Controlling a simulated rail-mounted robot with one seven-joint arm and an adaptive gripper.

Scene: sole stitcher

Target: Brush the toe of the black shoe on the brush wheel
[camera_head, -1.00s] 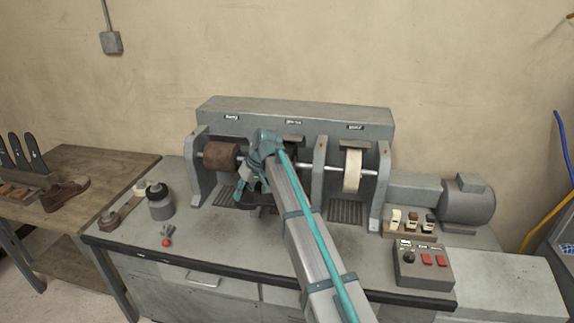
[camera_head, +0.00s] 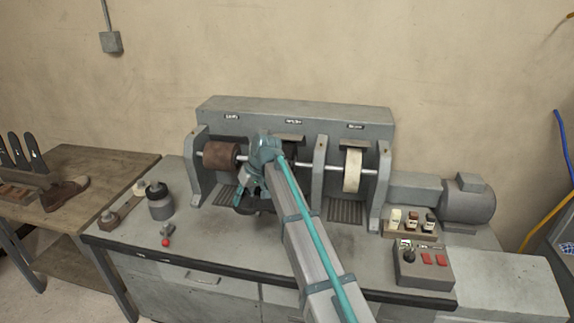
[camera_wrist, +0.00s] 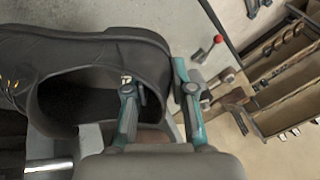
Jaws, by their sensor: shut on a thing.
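The black shoe (camera_wrist: 85,45) fills the upper left of the wrist view, its opening towards the camera and orange lacing at the left edge. My gripper (camera_wrist: 158,82) is shut on the heel wall, one finger inside the opening and one outside. In the head view my gripper (camera_head: 252,192) is in front of the machine's middle bay, with the shoe (camera_head: 243,211) showing as a small dark shape under it. Whether the toe touches a wheel cannot be seen.
A brown wheel (camera_head: 220,155) is in the left bay and a cream wheel (camera_head: 352,170) in the right. A grey bottle (camera_head: 160,203) and a red-knobbed lever (camera_head: 166,241) stand left on the bench. A control box (camera_head: 423,267) stands right.

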